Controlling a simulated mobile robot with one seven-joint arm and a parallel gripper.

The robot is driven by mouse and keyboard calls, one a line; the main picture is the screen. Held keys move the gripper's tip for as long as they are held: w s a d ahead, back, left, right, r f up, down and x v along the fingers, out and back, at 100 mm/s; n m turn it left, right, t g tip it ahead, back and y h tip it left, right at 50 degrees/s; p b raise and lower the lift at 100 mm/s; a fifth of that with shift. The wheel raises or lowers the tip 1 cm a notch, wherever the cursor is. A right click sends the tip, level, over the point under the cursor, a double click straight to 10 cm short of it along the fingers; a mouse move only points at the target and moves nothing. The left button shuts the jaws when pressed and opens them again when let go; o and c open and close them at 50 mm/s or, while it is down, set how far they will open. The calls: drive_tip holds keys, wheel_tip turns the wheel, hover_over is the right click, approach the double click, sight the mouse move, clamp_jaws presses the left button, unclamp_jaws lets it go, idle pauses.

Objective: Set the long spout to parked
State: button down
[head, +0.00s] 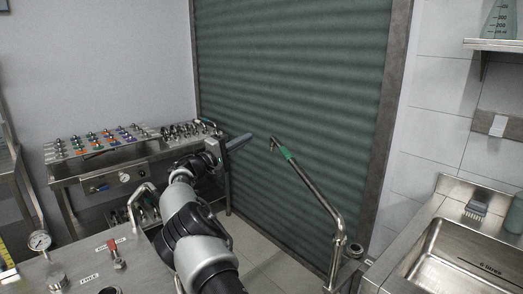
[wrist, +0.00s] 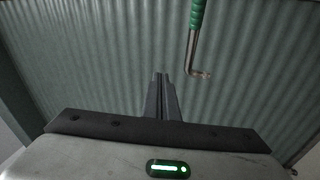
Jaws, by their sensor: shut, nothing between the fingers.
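The long spout (head: 312,189) is a thin metal pipe rising from an elbow at the right and slanting up to the left. It has a green band (head: 287,154) near its tip and a short downturned end. In the wrist view the spout's bent end (wrist: 194,58) hangs ahead, right of the fingers, with its green band (wrist: 197,14) at the top edge. My gripper (head: 246,138) is shut and empty, left of the spout tip and apart from it. Its closed fingers also show in the wrist view (wrist: 160,80).
A ribbed green shutter (head: 300,70) fills the back. A steel sink (head: 470,255) is at the right, with a brush (head: 477,205) on its rim. A bench with several coloured fittings (head: 95,140) stands at the left. A steel skid with a gauge (head: 40,241) and red-handled valve (head: 117,252) is front left.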

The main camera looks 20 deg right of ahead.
drive_tip(key=w+d+f+n+t+y, duration=0.5)
drive_tip(key=w+d+y, duration=0.2)
drive_tip(key=w+d, duration=0.2)
drive_tip(key=shift+d+t+p, duration=0.3)
drive_tip(key=shift+d, duration=0.8)
drive_tip(key=shift+f, duration=0.1)
idle(0.3)
